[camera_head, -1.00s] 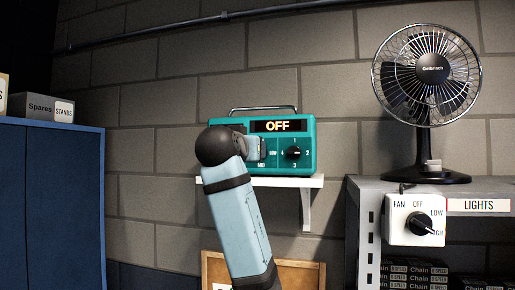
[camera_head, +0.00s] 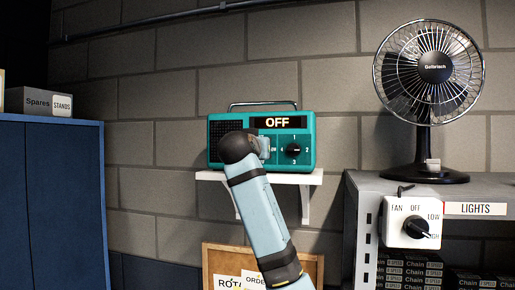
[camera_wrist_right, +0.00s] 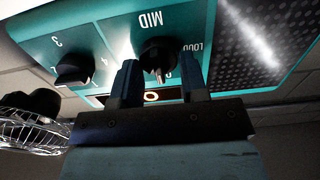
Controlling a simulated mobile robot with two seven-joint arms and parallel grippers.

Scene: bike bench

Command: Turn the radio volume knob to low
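The teal radio (camera_head: 311,165) stands on a small white wall shelf; its display (camera_head: 278,122) reads OFF. In the right wrist view the radio's face (camera_wrist_right: 105,35) appears upside down. The volume knob (camera_wrist_right: 158,50), black, has MID and LOUD printed beside it; my arm hides it in the head view. My left gripper is not in view.
A black desk fan (camera_head: 435,68) stands on a grey shelf unit (camera_head: 360,187) at the right, above a white fan switch box (camera_head: 397,234). A blue cabinet (camera_head: 60,200) is at the left. The wall around the radio is clear.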

